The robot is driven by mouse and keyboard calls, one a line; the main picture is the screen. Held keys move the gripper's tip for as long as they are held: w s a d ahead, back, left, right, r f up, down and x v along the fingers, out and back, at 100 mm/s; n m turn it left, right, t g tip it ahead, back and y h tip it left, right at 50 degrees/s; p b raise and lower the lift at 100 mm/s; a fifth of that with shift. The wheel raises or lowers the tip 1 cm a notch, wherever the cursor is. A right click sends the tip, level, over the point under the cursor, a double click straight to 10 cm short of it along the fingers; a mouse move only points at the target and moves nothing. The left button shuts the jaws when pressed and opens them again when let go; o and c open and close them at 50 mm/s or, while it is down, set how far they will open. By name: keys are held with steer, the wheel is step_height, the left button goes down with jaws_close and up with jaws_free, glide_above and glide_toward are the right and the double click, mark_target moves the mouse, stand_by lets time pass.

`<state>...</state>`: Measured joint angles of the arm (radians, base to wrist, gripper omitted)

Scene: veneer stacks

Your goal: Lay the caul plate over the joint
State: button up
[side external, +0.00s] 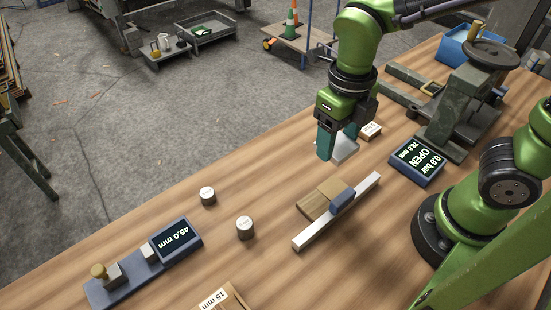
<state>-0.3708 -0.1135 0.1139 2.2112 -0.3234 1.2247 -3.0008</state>
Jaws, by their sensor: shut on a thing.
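My gripper (338,146) is above the bench, right of centre, with its teal fingers pointing down. It is shut on a pale grey plate (346,150), which looks like the caul plate; the fingers hide part of it. Below and slightly left of it, apart from it, brown veneer pieces (318,201) lie on the bench. They are beside a long pale bar (310,231), with a blue block (342,201) at their right end by the bar. I cannot make out the joint line clearly.
Two grey cylinders (207,196) (245,227) and a gauge reading 45.0 mm (175,239) are at the left. A small labelled block (371,131) is behind my gripper. Bench between cylinders and veneer is clear.

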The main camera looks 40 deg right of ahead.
step_height(320, 180, down, 8)
stand_by(0.6)
steer(key=shift+f, duration=0.45)
steer(key=o, duration=1.2)
steer(key=shift+c, duration=0.2)
